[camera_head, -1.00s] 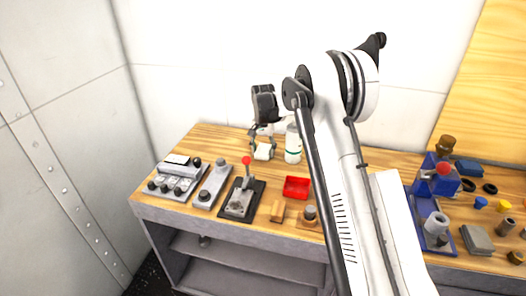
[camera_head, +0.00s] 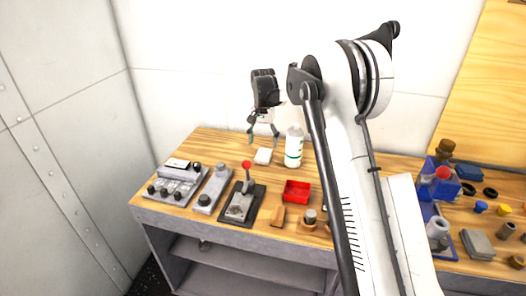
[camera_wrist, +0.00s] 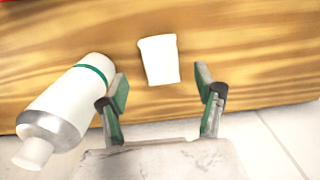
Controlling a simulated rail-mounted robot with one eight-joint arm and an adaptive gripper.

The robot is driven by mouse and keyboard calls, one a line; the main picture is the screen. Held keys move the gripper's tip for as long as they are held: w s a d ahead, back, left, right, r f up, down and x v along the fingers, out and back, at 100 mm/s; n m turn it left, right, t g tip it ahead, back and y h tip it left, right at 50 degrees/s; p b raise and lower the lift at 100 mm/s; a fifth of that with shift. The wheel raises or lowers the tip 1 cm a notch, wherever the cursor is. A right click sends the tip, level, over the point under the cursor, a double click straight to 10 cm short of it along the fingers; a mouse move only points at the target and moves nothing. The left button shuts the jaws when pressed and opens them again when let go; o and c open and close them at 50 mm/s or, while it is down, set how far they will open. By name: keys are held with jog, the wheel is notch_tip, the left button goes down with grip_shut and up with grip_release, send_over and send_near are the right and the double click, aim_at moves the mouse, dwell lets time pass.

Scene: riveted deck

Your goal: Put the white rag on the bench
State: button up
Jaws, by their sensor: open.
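The white rag (camera_head: 263,156) lies on the wooden bench top (camera_head: 215,142) near its back edge. In the wrist view the rag (camera_wrist: 159,60) is a small white block-like shape, flat on the wood. My gripper (camera_head: 263,138) is open and empty above the bench, just behind and above the rag and apart from it. In the wrist view the fingertips (camera_wrist: 160,88) are spread wide, with the rag beyond them.
A white bottle with a green band (camera_head: 293,147) stands just right of the rag; it also shows in the wrist view (camera_wrist: 70,100). A red tray (camera_head: 296,191), a red-knobbed lever (camera_head: 243,200) and control boxes (camera_head: 178,180) stand nearer the front. The wall is close behind.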

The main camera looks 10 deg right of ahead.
aim_at(263, 155)
jog(key=s+r+n+t, duration=0.1)
jog(key=s+r, duration=0.4)
jog(key=r, duration=0.3)
jog(key=s+r+t, duration=0.1)
jog(key=s+r, duration=0.4)
jog(key=r, duration=0.2)
jog(key=s+r+n+t, duration=0.15)
jog(key=s+r, duration=0.35)
jog(key=s, duration=0.7)
jog(key=s+f+n+t, duration=0.1)
jog(key=s+f+t, duration=0.1)
jog(key=s, duration=1)
jog(key=s+f+n+t, duration=0.1)
jog(key=s+f, duration=0.3)
jog(key=s, duration=0.9)
jog(key=shift+s+f+n+t, duration=0.2)
jog(key=shift+n+t, duration=0.15)
jog(key=shift+n, duration=0.2)
